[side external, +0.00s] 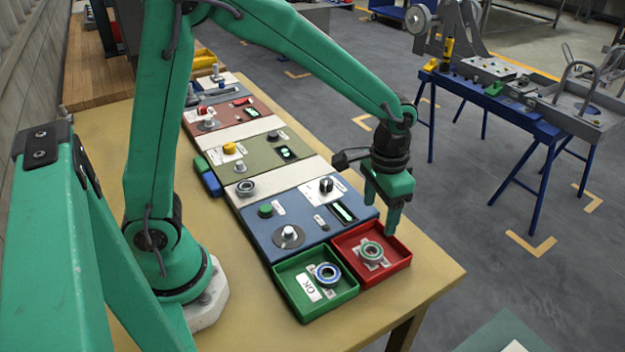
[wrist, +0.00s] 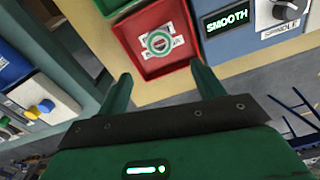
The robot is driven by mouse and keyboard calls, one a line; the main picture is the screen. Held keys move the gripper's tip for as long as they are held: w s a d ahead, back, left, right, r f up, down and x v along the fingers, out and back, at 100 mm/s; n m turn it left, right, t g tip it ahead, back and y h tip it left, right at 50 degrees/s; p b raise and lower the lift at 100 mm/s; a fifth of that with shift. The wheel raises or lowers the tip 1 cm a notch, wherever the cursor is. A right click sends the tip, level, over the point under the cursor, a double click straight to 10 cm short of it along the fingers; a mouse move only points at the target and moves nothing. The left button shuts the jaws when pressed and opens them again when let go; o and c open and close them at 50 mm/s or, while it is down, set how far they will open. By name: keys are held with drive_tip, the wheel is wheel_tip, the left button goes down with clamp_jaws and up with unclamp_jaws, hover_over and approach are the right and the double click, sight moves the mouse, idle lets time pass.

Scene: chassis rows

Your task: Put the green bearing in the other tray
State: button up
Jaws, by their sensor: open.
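The green bearing (side external: 371,251), a metal ring with a green inner ring, lies flat in the red tray (side external: 391,270) over a white label. It also shows in the wrist view (wrist: 158,42), inside the red tray (wrist: 130,30). The green tray (side external: 336,304) adjoins the red one on its left and holds a blue-ringed bearing (side external: 327,273) beside a white OK label. My gripper (side external: 381,208) is open and empty, pointing down above the red tray and apart from the bearing. Its spread fingers (wrist: 160,72) show in the wrist view.
A blue panel (side external: 300,218) with a knob, a washer and a lit display (side external: 342,212) lies directly behind the trays. The display reads SMOOTH in the wrist view (wrist: 227,20). The table's front right corner (side external: 440,270) is bare. A blue-legged stand (side external: 520,110) is farther off.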

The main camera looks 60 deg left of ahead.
drive_tip(key=shift+r, duration=0.75)
drive_tip(key=s+a+r+n+t, duration=0.1)
drive_tip(key=s+a+r+t, duration=0.1)
drive_tip(key=s+a+r, duration=0.3)
drive_tip(key=s+a+r+n+t, duration=0.1)
drive_tip(key=s+a+r+t, duration=0.2)
drive_tip(key=s, duration=0.7)
drive_tip(key=shift+s+a+r+t, duration=0.3)
drive_tip(key=shift+a+r, duration=1)
drive_tip(key=shift+r, duration=0.45)
